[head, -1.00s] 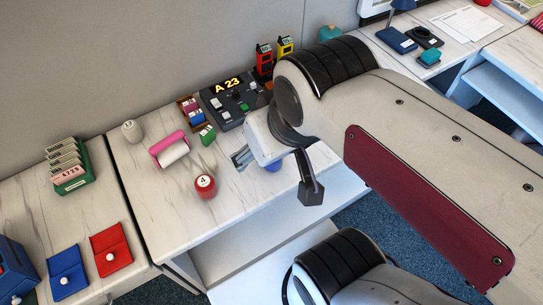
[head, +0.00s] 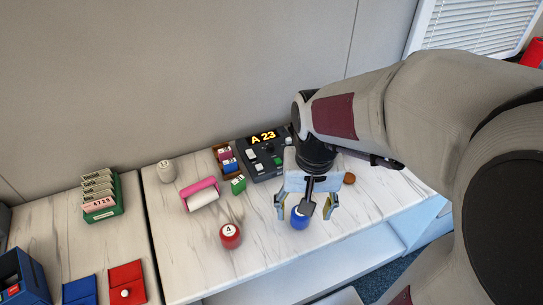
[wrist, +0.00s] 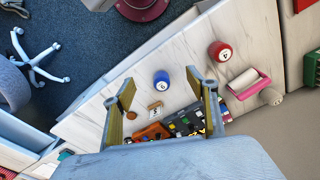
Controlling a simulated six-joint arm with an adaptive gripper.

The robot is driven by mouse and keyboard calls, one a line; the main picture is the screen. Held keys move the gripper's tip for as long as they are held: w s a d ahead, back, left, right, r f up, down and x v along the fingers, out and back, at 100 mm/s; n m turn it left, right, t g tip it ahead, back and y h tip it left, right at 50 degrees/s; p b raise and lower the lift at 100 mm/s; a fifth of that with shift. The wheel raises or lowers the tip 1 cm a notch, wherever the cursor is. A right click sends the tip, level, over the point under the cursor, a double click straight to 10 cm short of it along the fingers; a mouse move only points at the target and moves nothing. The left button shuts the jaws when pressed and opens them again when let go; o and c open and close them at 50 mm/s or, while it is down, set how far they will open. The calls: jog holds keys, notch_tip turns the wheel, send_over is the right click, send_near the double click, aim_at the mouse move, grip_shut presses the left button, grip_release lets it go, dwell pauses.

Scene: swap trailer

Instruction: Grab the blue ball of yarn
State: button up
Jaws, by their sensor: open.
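The blue ball (head: 299,219) stands on the marbled desktop near its front edge, partly hidden behind my gripper in the head view. It looks smooth with a small pale mark on it, and no yarn strands can be made out. In the wrist view the blue ball (wrist: 161,77) shows whole, beyond the fingertips and between their lines. My gripper (head: 306,209) is open and empty, pointing down over the ball with one finger to each side. The wrist view also shows my gripper (wrist: 161,84) with its fingers spread. I cannot tell the exact height left above the ball.
A red ball (head: 230,236) marked 4 stands to the left, with a pink-handled roller (head: 201,195) behind it. A round brown item (head: 349,178) is on the right.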

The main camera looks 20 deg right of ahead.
aim_at(305, 217)
jog(key=w+d+f+m, duration=0.2)
jog(key=f+m, duration=0.2)
jog(key=w+d+f+m, duration=0.1)
jog(key=w+f+m, duration=0.1)
jog(key=f+m, duration=0.1)
jog(key=w+d+f+m+g, duration=0.1)
jog(key=w+d+f+m, duration=0.1)
jog(key=w+f+m, duration=0.1)
jog(key=shift+w+d+f+m, duration=0.1)
jog(key=shift+d+f+m, duration=0.2)
jog(key=shift+f+m, duration=0.5)
jog(key=shift+w+d+m, duration=0.1)
jog(key=shift+w+m, duration=0.25)
jog(key=shift+m, duration=0.05)
jog(key=shift+w+m, duration=0.25)
jog(key=shift+m, duration=0.55)
jog(key=shift+f, duration=1.25)
jog(key=shift+f, duration=0.1)
